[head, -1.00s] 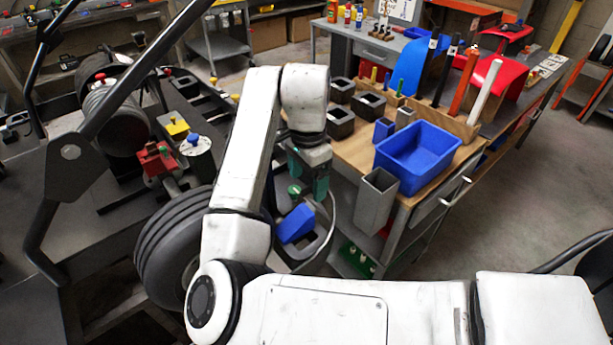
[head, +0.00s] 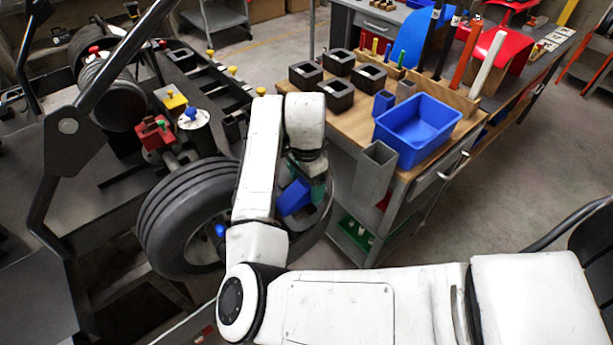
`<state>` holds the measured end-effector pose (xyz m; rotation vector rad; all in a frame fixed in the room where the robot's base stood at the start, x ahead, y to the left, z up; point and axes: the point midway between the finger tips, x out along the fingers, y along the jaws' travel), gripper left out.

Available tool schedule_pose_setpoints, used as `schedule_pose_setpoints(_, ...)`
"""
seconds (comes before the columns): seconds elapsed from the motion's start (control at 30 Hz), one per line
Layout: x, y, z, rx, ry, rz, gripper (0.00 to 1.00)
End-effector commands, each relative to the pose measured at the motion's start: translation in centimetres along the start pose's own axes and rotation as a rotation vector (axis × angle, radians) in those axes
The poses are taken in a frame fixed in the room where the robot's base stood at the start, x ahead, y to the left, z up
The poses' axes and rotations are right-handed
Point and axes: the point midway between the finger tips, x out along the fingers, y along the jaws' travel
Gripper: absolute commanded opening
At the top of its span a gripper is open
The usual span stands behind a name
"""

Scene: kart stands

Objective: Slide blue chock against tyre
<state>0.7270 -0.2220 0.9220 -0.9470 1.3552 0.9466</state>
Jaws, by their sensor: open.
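The blue chock (head: 294,198) is a wedge to the right of the kart's tyre (head: 178,218), with my forearm crossing the view between them. I cannot tell if there is a gap between chock and tyre. The black tyre stands upright at the kart's side, its right part hidden behind my arm. My gripper (head: 317,190) points down at the right end of the chock, very close to it. It is open; its fingertips are mostly hidden, and I cannot tell if it touches the chock.
A dark rounded tray (head: 326,222) lies around the chock. The workbench (head: 353,124) is close on the right, with a grey square tube (head: 374,182) at its corner and a blue bin (head: 417,130). The kart frame (head: 62,150) fills the left.

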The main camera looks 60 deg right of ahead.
Motion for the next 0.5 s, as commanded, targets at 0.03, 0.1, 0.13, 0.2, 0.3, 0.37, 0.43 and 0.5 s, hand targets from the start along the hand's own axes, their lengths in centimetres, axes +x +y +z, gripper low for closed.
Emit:
schedule_pose_setpoints(0.03, 0.03, 0.0, 0.01, 0.0, 0.0, 0.0, 0.81)
schedule_pose_setpoints(0.1, 0.02, 0.0, 0.01, 0.0, 0.0, 0.0, 0.81)
schedule_pose_setpoints(0.13, 0.02, 0.0, 0.0, 0.0, 0.0, 0.0, 0.81)
schedule_pose_setpoints(0.2, 0.01, 0.0, 0.0, 0.0, 0.0, 0.0, 0.8)
schedule_pose_setpoints(0.3, 0.0, 0.0, 0.0, 0.0, 0.0, 0.0, 0.7)
schedule_pose_setpoints(0.37, 0.0, 0.0, 0.0, 0.0, 0.0, 0.0, 0.65)
schedule_pose_setpoints(0.43, -0.01, 0.0, 0.0, 0.0, 0.0, 0.0, 0.58)
schedule_pose_setpoints(0.5, -0.01, 0.0, 0.0, 0.0, 0.0, 0.0, 0.51)
